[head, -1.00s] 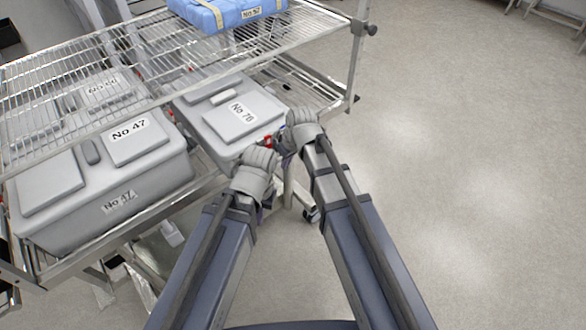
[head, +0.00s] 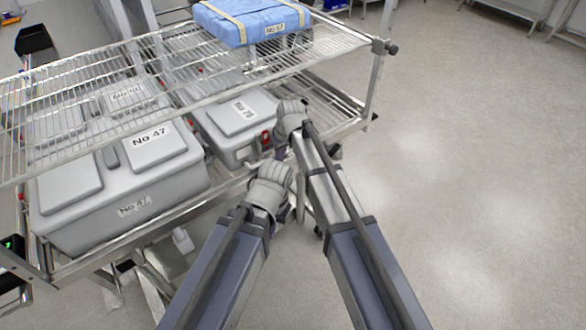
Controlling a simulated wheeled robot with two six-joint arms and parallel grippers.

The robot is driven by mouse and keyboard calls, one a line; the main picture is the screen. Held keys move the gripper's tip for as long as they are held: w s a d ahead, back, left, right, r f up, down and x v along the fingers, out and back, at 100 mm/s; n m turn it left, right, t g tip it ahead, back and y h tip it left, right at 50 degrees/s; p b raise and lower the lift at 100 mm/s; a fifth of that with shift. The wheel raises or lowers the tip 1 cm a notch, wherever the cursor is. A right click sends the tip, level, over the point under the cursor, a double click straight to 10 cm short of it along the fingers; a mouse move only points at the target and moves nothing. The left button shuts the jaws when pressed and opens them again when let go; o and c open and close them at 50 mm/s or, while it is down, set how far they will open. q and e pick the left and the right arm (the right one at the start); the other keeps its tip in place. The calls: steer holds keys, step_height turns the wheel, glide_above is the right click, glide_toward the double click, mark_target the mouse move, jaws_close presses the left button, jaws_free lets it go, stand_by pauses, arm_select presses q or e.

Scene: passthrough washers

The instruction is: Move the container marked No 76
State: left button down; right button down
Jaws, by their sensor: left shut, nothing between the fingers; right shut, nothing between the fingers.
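The grey container marked No 76 (head: 228,122) sits on the lower wire shelf of the cart, its label on the lid and a red latch on its near right face. My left gripper (head: 272,172) is just in front of the container's near side; its fingers are mostly hidden by the wrist. My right gripper (head: 284,118) is beside the container's right end, close to the red latch; its fingers are hidden too. Both are shut and empty. I cannot tell whether either touches the container.
A larger grey container marked No 47 (head: 120,185) stands left of it, with another grey container behind. The upper wire shelf (head: 150,70) passes over them and bears a blue wrapped pack (head: 252,22). Open floor (head: 470,190) lies to the right.

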steer(key=shift+w+a, duration=0.45)
steer(key=shift+w, duration=0.15)
steer(key=shift+w+a, duration=0.4)
steer(key=shift+w, duration=0.2)
steer(key=shift+s, duration=0.1)
steer(key=shift+s+d, duration=0.1)
